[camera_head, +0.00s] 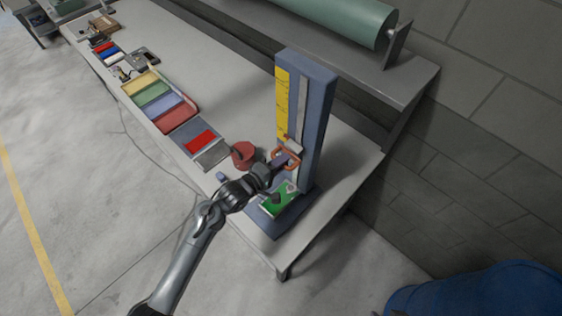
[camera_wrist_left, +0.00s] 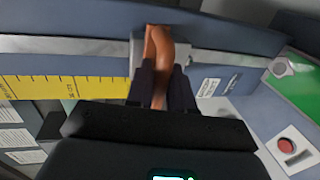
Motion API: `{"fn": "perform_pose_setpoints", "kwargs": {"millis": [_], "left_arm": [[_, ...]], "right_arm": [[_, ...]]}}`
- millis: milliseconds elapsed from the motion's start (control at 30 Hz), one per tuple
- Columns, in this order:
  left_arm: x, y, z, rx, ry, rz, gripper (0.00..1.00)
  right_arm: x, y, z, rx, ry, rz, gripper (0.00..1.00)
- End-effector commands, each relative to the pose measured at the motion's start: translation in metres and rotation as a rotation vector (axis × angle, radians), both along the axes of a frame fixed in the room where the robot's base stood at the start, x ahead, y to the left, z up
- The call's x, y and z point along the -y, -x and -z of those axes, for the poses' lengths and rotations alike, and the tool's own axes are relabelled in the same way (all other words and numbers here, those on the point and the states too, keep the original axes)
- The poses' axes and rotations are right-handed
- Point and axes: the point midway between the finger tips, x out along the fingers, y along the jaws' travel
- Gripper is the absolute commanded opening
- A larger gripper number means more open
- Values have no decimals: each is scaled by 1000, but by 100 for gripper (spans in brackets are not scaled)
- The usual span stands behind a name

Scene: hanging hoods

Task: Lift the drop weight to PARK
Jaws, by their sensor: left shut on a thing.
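The drop tester (camera_head: 318,100) is an upright blue-grey column with a yellow scale (camera_head: 281,95) and a light metal rail. The drop weight's orange loop handle (camera_head: 291,151) is low on the column, with a light grey carriage beside it. The handle also shows in the left wrist view (camera_wrist_left: 158,45). My left gripper (camera_head: 279,161) is shut on this handle, its dark fingers (camera_wrist_left: 163,88) on either side of it. A PARK mark cannot be read in either view. My right gripper is not in view.
The tester's base carries a green plate (camera_head: 277,203); the wrist view shows a red button (camera_wrist_left: 286,145). A red pot (camera_head: 244,154) stands just left of the column. Coloured trays (camera_head: 160,98) line the bench's front edge. A green roller (camera_head: 345,18) lies behind.

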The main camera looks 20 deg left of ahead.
Motion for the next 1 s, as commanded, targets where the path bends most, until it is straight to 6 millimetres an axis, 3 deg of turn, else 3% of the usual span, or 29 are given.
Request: {"fn": "perform_pose_setpoints", "kwargs": {"millis": [367, 400, 500, 1000], "left_arm": [[1, -1, -4, 7, 1, 2, 0], [1, -1, -4, 7, 1, 2, 28], [1, -1, -4, 7, 1, 2, 38], [-3, 7, -4, 6, 1, 1, 38]], "right_arm": [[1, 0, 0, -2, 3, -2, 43], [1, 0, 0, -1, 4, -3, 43], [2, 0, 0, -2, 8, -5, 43], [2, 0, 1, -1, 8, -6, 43]]}}
